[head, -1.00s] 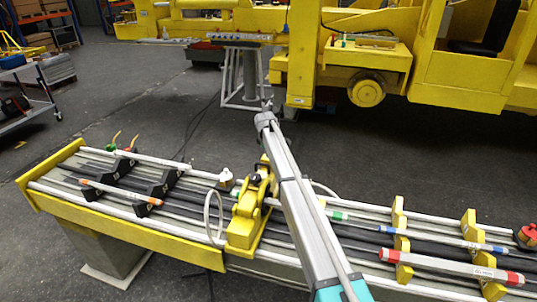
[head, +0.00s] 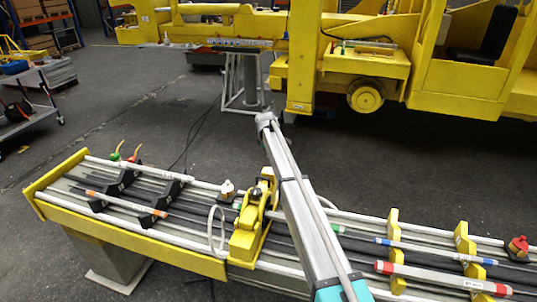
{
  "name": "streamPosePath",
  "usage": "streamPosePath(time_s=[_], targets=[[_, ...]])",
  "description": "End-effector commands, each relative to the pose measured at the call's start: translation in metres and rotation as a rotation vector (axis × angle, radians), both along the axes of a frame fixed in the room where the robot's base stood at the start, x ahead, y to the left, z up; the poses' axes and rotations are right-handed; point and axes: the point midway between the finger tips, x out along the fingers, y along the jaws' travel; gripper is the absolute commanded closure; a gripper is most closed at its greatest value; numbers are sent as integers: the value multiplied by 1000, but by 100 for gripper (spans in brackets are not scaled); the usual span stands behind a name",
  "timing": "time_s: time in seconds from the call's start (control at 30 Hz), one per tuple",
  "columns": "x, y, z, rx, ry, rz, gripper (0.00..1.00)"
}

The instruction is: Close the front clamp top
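A yellow clamp (head: 243,241) stands across the boom bench, just left of my arm. It has a raised yellow upper part (head: 259,196) with a dark piece on it. I cannot tell from this view whether its top is open or closed. My arm's grey link rises from the bottom edge to a grey joint beyond the bench, passing close to the clamp's right side in the picture. My gripper does not show, and I cannot tell where it is relative to the clamp.
The bench's yellow side rail (head: 135,242) runs in front. A pale cable loop (head: 217,230) stands left of the clamp. Black holders (head: 163,196) carry rods on the left; yellow brackets (head: 393,232) stand on the right. A large yellow machine (head: 460,75) is behind, across open floor.

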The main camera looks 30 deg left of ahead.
Motion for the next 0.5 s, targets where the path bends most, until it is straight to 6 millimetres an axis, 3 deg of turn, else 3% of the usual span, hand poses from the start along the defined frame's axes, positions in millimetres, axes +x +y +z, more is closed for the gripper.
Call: streamPosePath(time_s=[0.13, 0.5], targets=[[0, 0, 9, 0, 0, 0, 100], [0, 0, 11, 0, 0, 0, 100]])
